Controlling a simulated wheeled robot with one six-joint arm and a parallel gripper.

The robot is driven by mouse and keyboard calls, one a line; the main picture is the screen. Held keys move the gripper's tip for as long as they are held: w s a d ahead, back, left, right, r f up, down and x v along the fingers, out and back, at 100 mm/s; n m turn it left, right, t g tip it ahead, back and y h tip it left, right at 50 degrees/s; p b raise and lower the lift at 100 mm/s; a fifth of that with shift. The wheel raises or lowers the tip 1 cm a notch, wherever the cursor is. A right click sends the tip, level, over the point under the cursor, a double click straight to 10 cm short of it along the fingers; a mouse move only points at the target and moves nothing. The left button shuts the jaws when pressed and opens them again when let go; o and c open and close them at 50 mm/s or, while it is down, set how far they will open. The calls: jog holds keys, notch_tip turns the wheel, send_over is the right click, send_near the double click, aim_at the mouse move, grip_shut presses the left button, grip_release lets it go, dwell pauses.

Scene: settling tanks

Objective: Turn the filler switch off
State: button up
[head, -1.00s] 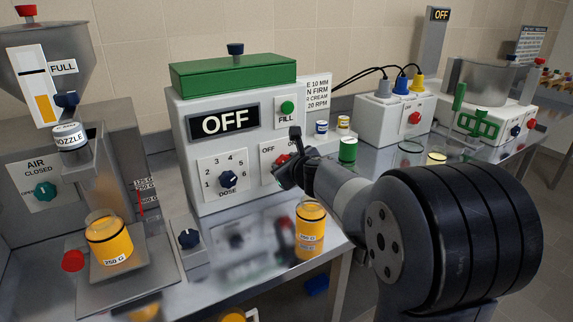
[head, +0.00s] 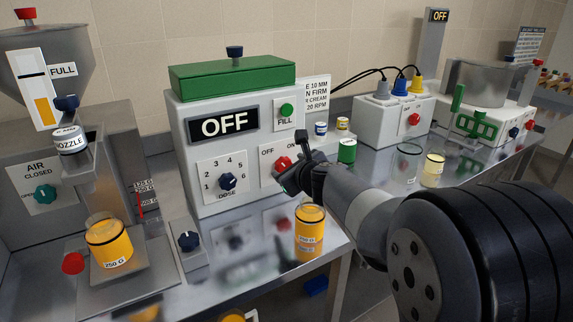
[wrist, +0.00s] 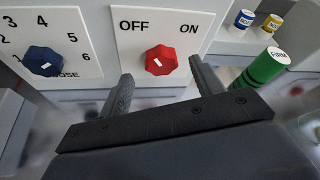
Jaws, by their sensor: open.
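The filler switch is a red knob (wrist: 160,60) below the OFF and ON labels on the white filler's (head: 190,190) front panel. It also shows in the head view (head: 283,163). Its white mark is visible in the wrist view, but I cannot tell for sure which label it points to. The filler's display (head: 224,124) reads OFF. My gripper (wrist: 160,70) is open and empty in front of the knob. In the wrist view its two fingers lie on either side below the knob, apart from it. The gripper also shows in the head view (head: 294,162), just right of the knob.
A blue dose knob (wrist: 44,61) is left of the switch. A green cylinder (wrist: 263,68) stands right of the filler. An orange-filled jar (head: 310,230) stands on the bench below my gripper. A green fill button (head: 287,110) is above the switch.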

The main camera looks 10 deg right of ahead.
aim_at(284, 164)
jog(key=p+v, duration=0.1)
jog(key=v, duration=0.6)
jog(key=b+x, duration=0.2)
jog(key=x, duration=0.9)
jog(key=shift+s, duration=0.15)
dwell(0.4)
